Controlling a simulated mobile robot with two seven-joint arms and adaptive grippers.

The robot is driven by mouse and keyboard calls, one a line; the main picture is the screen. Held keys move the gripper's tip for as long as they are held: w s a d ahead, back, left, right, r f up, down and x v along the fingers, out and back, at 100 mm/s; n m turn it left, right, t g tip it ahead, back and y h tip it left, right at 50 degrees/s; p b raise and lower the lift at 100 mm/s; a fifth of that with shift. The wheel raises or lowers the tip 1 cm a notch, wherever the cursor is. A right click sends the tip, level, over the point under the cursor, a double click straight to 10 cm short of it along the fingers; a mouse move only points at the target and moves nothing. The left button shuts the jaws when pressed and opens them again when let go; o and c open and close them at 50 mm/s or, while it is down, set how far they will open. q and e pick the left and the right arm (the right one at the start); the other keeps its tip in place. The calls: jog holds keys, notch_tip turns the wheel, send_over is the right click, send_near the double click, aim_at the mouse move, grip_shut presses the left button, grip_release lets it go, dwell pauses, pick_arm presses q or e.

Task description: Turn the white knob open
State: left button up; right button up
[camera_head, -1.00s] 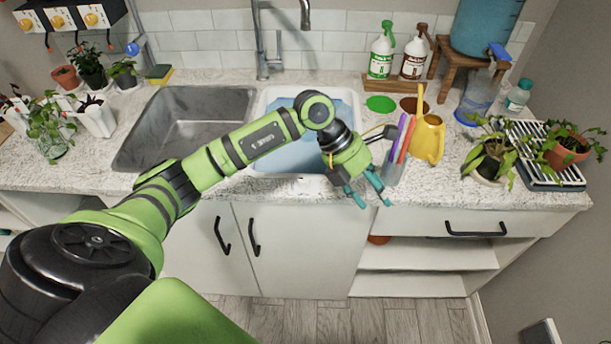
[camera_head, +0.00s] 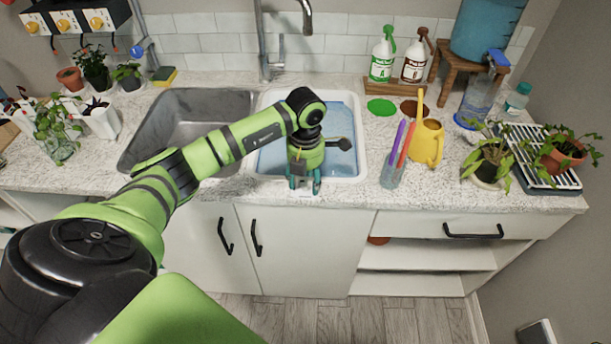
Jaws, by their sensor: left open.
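I cannot make out a clear white knob in the head view. The timer box (camera_head: 75,16) at the upper left has several yellow knobs on pale plates. A blue tank (camera_head: 487,28) stands on a wooden stool at the upper right, and I see no white knob on it. My left gripper (camera_head: 304,182) is open and empty, fingers pointing down, at the front rim of the white basin (camera_head: 360,160). It is far from the timer box and the tank. My right gripper is not in view.
A steel sink (camera_head: 190,115) lies left of the basin, with a tall faucet (camera_head: 266,45) behind. To the right stand a cup of tools (camera_head: 393,172), a yellow watering can (camera_head: 427,142) and a potted plant (camera_head: 488,165). Spray bottles (camera_head: 382,58) stand on a wooden tray.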

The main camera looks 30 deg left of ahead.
pick_arm(q)
jog(key=shift+f, duration=0.1)
grip_shut()
jog(key=shift+n, duration=0.3)
jog(key=n+b, duration=0.1)
jog(key=n, duration=0.2)
jog(key=shift+n, duration=0.3)
jog(key=n, duration=0.9)
jog(key=shift+n, duration=2.3)
